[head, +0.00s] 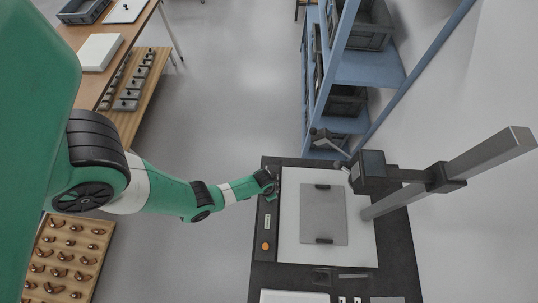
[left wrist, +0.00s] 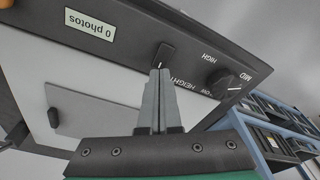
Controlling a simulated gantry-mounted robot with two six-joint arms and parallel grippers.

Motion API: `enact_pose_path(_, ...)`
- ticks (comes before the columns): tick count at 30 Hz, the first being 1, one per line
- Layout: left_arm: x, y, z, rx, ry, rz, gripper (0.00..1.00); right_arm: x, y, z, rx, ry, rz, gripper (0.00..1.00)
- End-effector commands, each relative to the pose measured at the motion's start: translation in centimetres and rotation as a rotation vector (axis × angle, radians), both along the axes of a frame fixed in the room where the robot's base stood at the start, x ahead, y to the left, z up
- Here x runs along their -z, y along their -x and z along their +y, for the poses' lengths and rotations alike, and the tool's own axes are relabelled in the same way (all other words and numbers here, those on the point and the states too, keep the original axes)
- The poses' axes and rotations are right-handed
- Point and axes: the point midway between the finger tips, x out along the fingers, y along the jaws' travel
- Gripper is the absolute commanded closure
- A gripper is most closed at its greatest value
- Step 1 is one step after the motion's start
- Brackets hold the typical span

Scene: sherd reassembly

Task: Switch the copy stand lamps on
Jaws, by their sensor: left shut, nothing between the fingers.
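The copy stand has a black base (head: 395,228), a white board (head: 288,230) and a camera head (head: 370,170) on a square column. A small grey head on an arm (head: 320,136), perhaps a lamp, sits at its far side; I cannot tell whether it is lit. My left gripper (head: 271,188) is over the far-left end of the control strip. In the left wrist view my left gripper (left wrist: 160,73) is shut and empty, its tips at a small black switch (left wrist: 165,54). I cannot tell whether they touch. The switch's label is hidden. My right gripper is not in view.
A round knob (left wrist: 222,82) marked HIGH, MID and LOW is beside the switch. A display (left wrist: 90,25) reads "0 photos". An orange button (head: 266,245) is at the strip's near end. A grey plate (head: 325,215) lies on the board. Blue shelving (head: 368,68) stands behind.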

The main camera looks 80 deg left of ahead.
Motion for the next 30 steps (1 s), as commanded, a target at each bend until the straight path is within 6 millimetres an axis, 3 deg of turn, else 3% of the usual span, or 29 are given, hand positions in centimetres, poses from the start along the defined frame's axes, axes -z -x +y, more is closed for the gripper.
enact_pose_path(30,0.91,-0.01,0.0,0.0,0.0,0.0,1.0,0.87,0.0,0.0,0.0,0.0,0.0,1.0)
